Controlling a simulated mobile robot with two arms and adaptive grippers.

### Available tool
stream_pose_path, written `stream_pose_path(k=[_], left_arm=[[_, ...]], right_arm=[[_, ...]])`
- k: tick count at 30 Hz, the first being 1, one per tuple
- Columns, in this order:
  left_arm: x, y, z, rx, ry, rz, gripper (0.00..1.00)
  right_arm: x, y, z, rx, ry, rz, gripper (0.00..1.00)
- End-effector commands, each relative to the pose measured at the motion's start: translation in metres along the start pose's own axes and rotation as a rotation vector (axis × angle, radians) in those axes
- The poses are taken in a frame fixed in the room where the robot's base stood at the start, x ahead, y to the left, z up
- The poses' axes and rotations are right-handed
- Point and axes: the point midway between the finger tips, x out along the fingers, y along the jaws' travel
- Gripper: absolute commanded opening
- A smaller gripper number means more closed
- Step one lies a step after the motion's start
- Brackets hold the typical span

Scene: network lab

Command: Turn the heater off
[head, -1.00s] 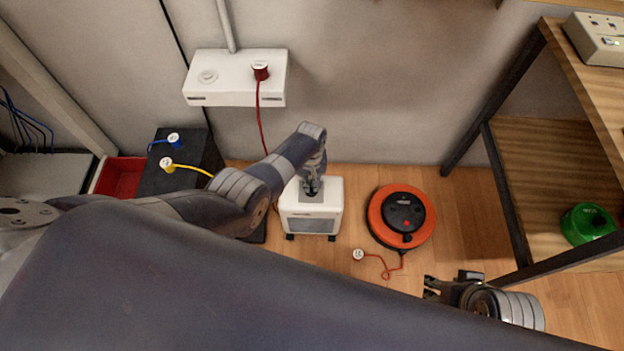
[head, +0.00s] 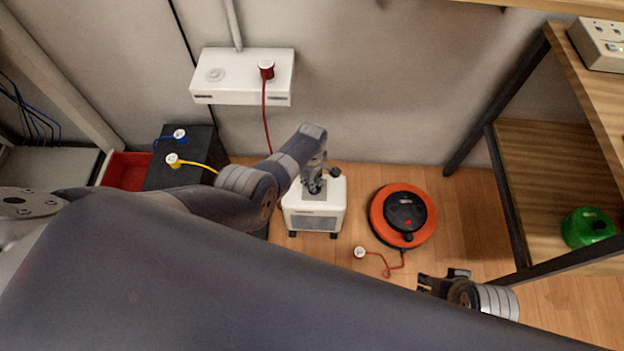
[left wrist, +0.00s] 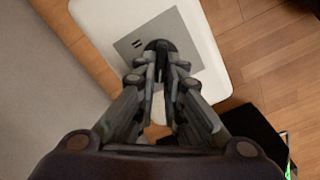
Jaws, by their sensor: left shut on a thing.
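The heater (head: 315,221) is a white box on small dark wheels, on the floor by the wall. Its top also fills the upper part of the left wrist view (left wrist: 203,62), with a grey panel (left wrist: 186,38) on it. A dark knob (left wrist: 158,46) stands on that panel. My left gripper (head: 315,188) points down onto the heater's top and is shut on the knob, with its fingertips (left wrist: 160,66) at the knob's sides. Fine markings on the panel are too small to read. My right gripper (head: 440,280) is empty, away to the right, with its fingers apart.
A white wall box (head: 243,83) holds a red plug (head: 267,70) with a red cable. An orange cable reel (head: 376,222) lies right of the heater. A dark box (head: 197,146) with blue and yellow plugs stands left. A wooden shelf (head: 545,150) is at the right.

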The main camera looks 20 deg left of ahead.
Motion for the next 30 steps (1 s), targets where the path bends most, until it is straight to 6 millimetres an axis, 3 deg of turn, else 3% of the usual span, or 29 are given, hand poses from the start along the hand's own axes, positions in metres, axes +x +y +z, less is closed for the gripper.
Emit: stream_pose_path(k=[23,24,26,30], left_arm=[[0.0004,-0.0016,0.0003,-0.104,0.000,0.000,0.00],[0.0003,-0.0016,0.0003,-0.104,0.000,0.000,0.16],[0.0003,-0.0016,0.0003,-0.104,0.000,0.000,0.29],[0.0003,-0.0016,0.0002,-0.103,0.000,0.000,0.29]], right_arm=[[0.0059,-0.0024,0.0000,0.002,-0.002,-0.005,0.40],[0.0056,-0.0024,-0.0003,0.002,-0.001,-0.005,0.40],[0.0053,-0.0024,-0.0007,0.002,0.000,-0.005,0.40],[0.0047,-0.0024,-0.0013,0.002,0.002,-0.005,0.40]])
